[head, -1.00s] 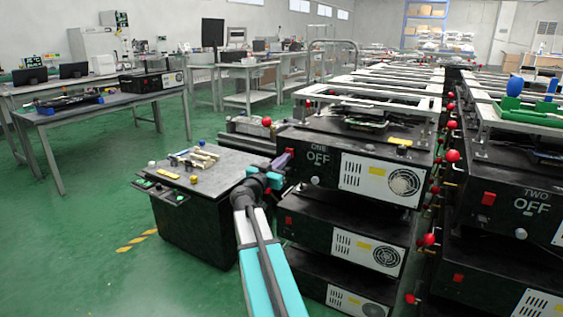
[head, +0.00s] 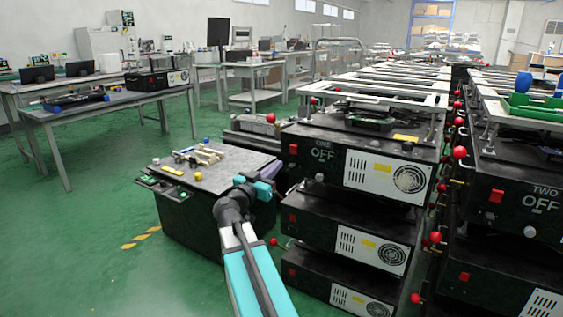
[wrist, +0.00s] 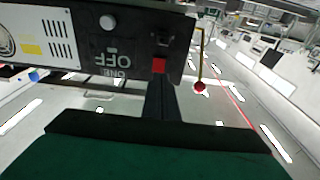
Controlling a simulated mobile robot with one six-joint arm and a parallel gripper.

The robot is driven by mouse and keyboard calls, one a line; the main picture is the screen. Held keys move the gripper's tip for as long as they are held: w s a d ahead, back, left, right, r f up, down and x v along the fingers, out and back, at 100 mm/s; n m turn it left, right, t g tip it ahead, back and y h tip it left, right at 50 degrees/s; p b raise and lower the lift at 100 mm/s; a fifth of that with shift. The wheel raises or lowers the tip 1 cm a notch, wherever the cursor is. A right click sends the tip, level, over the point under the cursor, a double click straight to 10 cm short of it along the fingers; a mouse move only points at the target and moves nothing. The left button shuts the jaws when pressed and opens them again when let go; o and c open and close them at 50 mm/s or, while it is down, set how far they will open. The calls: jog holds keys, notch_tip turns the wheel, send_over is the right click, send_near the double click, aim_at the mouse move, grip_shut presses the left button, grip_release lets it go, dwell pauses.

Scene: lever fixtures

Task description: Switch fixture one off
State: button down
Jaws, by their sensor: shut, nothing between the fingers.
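Fixture one (head: 330,168) is a black box at the top of the middle stack in the head view, with "ONE" and "OFF" printed on its front. It appears upside down in the wrist view (wrist: 130,40). A lever with a red ball (wrist: 200,87) on a thin yellowish rod stands beside the fixture's edge there; a red ball (head: 270,118) also shows at the fixture's left in the head view. My gripper (wrist: 160,88) is shut and empty, in front of the fixture's face near its red square. In the head view its fingertips are hard to make out.
Fixture two (head: 515,190), also marked "OFF", stands at the right. More black boxes are stacked below fixture one. A black bench (head: 215,175) with small parts stands left of my arm. Green floor is open at the left.

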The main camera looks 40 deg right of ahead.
jog(key=p+v, duration=0.1)
jog(key=v, duration=0.4)
jog(key=shift+s+a+f, duration=0.1)
jog(key=shift+a, duration=0.1)
dwell(0.4)
